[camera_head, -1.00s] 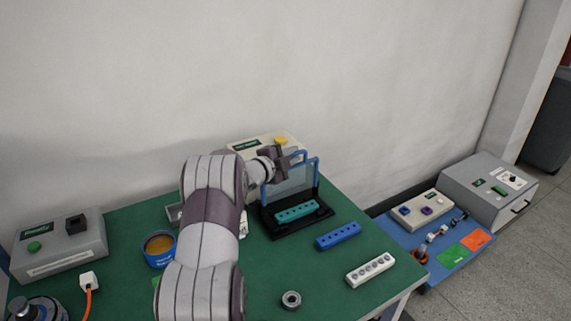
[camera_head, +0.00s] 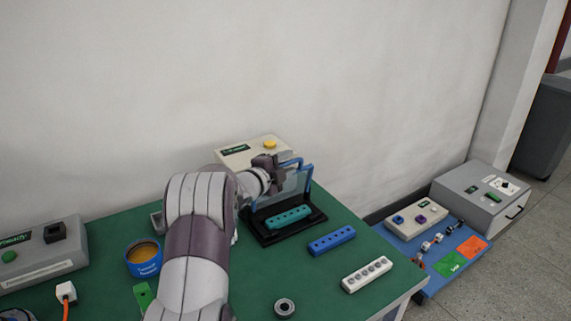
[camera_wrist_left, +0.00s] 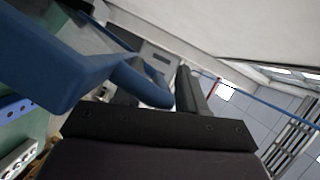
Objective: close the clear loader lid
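The clear loader lid (camera_head: 295,184) has a blue frame and stands raised, nearly upright, on the black loader base (camera_head: 271,238). A teal block with holes (camera_head: 289,217) sits in the base. My left gripper (camera_head: 272,167) is at the lid's upper left, beside the blue frame. In the left wrist view, the lid's blue frame (camera_wrist_left: 58,62) is very close and partly covers one finger. The left gripper's fingers (camera_wrist_left: 160,92) are apart, with part of the blue frame showing between them; contact cannot be told. My right gripper is not in view.
A pale box with a yellow button (camera_head: 269,145) stands behind the loader. A blue block (camera_head: 331,240), a white block (camera_head: 367,274) and a grey ring (camera_head: 285,307) lie in front on the green table (camera_head: 325,290). A blue tin (camera_head: 144,260) stands left of my arm.

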